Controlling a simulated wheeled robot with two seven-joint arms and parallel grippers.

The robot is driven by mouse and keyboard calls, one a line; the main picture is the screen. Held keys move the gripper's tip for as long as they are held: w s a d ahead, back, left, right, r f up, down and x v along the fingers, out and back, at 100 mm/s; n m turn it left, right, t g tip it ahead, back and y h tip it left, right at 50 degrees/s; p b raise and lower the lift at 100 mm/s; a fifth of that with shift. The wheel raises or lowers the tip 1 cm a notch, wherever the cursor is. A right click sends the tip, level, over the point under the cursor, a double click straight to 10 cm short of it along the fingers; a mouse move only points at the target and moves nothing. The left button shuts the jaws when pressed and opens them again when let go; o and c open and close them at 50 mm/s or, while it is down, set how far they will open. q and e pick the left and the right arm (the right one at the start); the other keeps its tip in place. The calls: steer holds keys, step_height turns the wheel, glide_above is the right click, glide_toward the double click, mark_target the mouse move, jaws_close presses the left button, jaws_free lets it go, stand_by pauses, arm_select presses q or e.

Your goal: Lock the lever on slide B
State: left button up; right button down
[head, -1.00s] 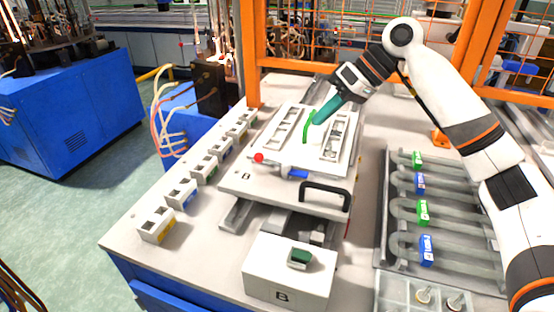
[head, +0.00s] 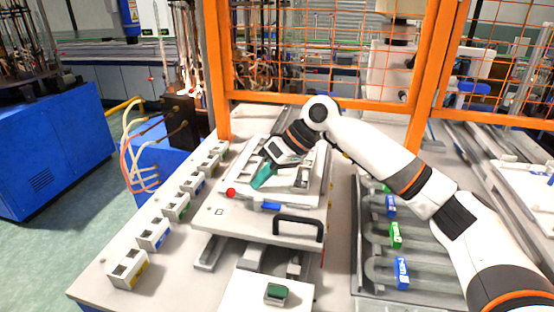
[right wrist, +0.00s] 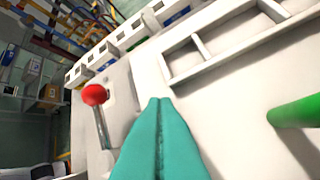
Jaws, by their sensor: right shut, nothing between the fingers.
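Slide B's pale plate (head: 240,221) carries a black handle (head: 299,227) at its front edge. The lever's red ball knob (head: 231,192) is at the plate's left side; in the right wrist view the knob (right wrist: 95,95) tops a metal rod. A blue grip (head: 271,206) lies on the plate to the right of the knob. My right gripper (head: 258,184) has teal fingers, shut and empty, above the plate just right of the knob and apart from it. Its closed fingertips also show in the right wrist view (right wrist: 160,102). My left gripper is out of view.
A green rod (right wrist: 295,112) stands right of my fingers in the right wrist view. Several small white switch boxes (head: 152,232) line the left table edge. A box with a green button (head: 277,293) is in front. Orange fence posts (head: 217,65) stand behind.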

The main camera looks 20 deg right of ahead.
steer(key=shift+s+a+r, duration=0.15)
steer(key=shift+s+a, duration=0.1)
steer(key=shift+a, duration=0.3)
steer(key=shift+s+a+r, duration=0.15)
steer(key=shift+s+a, duration=0.15)
steer(key=shift+a, duration=0.3)
steer(key=shift+s+a+r, duration=0.15)
steer(key=shift+s+a, duration=0.1)
steer(key=shift+a, duration=0.3)
steer(key=shift+p, duration=0.3)
steer(key=shift+r+p, duration=0.1)
steer(key=shift+p, duration=0.3)
steer(key=shift+n+g, duration=0.3)
